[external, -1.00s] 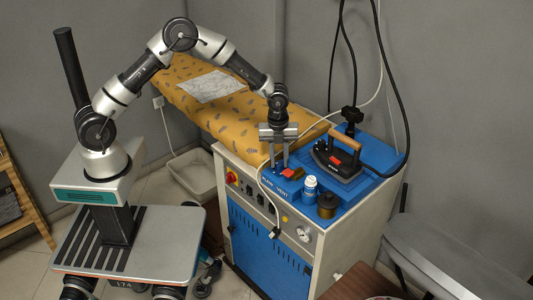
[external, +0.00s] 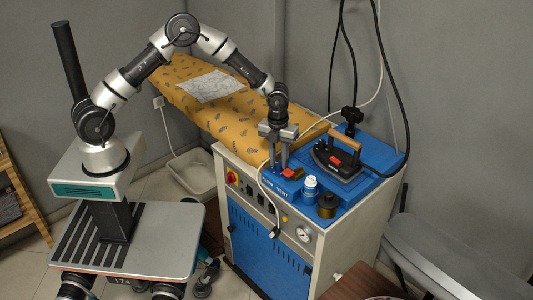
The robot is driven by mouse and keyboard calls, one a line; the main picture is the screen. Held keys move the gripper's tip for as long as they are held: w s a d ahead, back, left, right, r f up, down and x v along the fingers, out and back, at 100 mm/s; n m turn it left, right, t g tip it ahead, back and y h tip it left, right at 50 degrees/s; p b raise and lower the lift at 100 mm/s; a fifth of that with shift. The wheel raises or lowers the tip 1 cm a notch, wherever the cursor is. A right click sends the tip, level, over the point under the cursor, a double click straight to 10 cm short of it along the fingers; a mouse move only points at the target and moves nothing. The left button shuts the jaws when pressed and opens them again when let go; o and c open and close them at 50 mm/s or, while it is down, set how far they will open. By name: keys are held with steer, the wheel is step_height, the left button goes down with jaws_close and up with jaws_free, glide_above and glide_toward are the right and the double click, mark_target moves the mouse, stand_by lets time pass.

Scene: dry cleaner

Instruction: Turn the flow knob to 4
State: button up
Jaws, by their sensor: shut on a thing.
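My gripper (external: 279,166) points straight down over the left end of the blue top of the steam station, at a small blue control box (external: 268,186) with lettering on its front. Its two fingers are shut on the flow knob, which is too small and too covered by the fingers to make out. The knob's pointer and the numbers of its scale cannot be read from here. A small red part (external: 291,173) shows on top of the box, just right of the fingers.
A white-and-blue bottle (external: 310,187) and a brown spool (external: 327,206) stand right of the gripper. A black iron (external: 338,160) rests behind them. The yellow ironing board (external: 215,105) lies behind the gripper. A pale cable hangs over the station's front.

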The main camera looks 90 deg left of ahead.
mark_target(277, 162)
steer(key=o, duration=1)
steer(key=shift+o, duration=0.2)
step_height(277, 162, up, 18)
steer(key=shift+s+a+f, duration=0.15)
steer(key=shift+s+f, duration=0.1)
steer(key=shift+s, duration=0.05)
